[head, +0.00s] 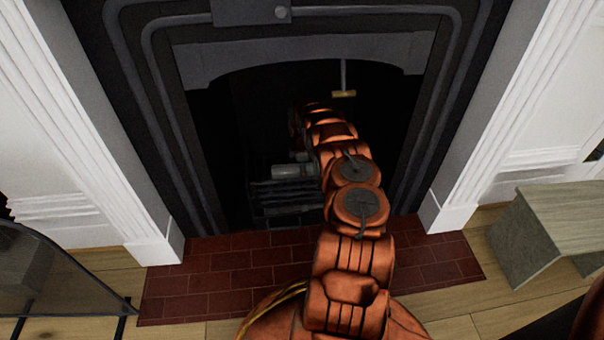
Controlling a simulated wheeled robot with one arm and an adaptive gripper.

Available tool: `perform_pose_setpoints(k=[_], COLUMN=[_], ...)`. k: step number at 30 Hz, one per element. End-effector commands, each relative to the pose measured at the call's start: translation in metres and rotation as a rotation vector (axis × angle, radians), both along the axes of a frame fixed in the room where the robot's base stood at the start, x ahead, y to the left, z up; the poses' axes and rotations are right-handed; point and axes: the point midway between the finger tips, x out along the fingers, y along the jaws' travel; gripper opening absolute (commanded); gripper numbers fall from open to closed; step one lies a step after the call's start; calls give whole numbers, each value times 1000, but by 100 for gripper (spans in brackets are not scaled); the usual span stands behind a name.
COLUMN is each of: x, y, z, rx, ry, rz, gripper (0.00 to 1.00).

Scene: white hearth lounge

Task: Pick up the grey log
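A pale grey cylinder (293,171), which looks like the grey log, lies roughly level on top of the dark grate in the fireplace. Its right end meets the outline of my arm, so I cannot tell how far it extends. My arm reaches over the brick hearth into the dark firebox and bends down to the left at its far end. My gripper cannot be made out; it is lost in the dark or behind the arm. Whether it touches the log cannot be told.
The dark grate (283,198) stands inside the black fireplace surround (170,110). A thin rod with a yellowish end (343,94) hangs from the opening's top. The red brick hearth (215,270) is clear. A glass panel (60,285) stands left, a grey-green box-like piece (535,235) right.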

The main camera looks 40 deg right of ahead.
Motion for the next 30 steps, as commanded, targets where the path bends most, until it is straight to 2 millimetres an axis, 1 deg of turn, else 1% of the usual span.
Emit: perform_pose_setpoints(k=[5, 30], x=[0, 0], y=[-1, -1], z=[1, 1], rx=[-1, 0], ry=[-1, 0], rz=[-1, -1], gripper=[98, 12])
